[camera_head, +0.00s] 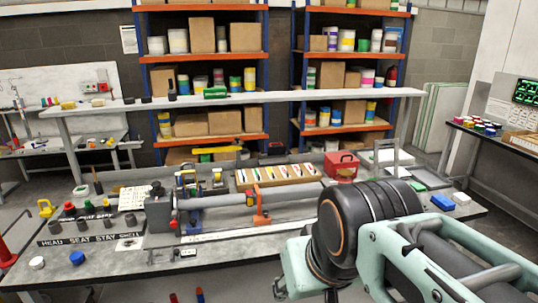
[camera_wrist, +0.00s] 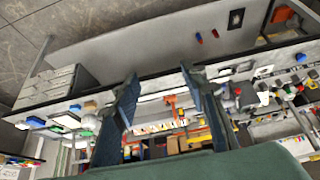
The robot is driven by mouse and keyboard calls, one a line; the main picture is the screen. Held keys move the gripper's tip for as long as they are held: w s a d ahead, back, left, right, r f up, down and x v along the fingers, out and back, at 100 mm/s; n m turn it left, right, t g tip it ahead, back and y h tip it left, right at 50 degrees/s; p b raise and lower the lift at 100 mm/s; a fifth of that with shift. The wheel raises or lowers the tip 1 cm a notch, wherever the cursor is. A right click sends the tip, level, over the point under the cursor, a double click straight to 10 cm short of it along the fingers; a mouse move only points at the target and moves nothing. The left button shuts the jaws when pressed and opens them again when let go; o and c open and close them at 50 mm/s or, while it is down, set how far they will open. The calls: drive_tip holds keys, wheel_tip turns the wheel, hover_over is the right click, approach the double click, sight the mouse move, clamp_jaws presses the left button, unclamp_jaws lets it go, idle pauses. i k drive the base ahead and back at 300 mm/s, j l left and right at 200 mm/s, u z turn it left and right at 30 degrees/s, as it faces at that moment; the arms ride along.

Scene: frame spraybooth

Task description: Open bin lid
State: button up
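No thing in view is clearly marked as the bin. A red box (camera_head: 341,166) with a handle on top stands on the bench at the centre right in the head view. It looks closed. A grey ridged box (camera_wrist: 52,90) shows at the left of the wrist view, which looks upside down; I cannot tell if it has a lid. My gripper (camera_wrist: 160,74) is open, its two dark fingers wide apart with nothing between them. It is well apart from both boxes. In the head view my arm fills the lower right and the fingers cannot be made out.
The bench (camera_head: 110,262) is crowded with a long grey tube (camera_head: 235,198), a tray of coloured items (camera_head: 277,176) and small tools. A raised shelf (camera_head: 280,97) crosses above it. A lower grey shelf (camera_wrist: 150,45) holds a few small items.

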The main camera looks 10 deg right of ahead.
sight(335, 158)
drive_tip(key=i+l, duration=0.15)
drive_tip(key=l, duration=0.2)
drive_tip(key=i+l+u, duration=0.1)
drive_tip(key=l, duration=0.25)
drive_tip(key=i+l, duration=0.2)
drive_tip(key=l, duration=0.2)
drive_tip(key=i+l, duration=0.15)
drive_tip(key=l, duration=0.2)
drive_tip(key=i+l+u, duration=0.1)
drive_tip(key=l, duration=0.25)
drive_tip(key=i+l, duration=0.15)
drive_tip(key=l, duration=0.25)
drive_tip(key=i+l, duration=0.15)
drive_tip(key=l, duration=0.25)
drive_tip(key=u, duration=0.05)
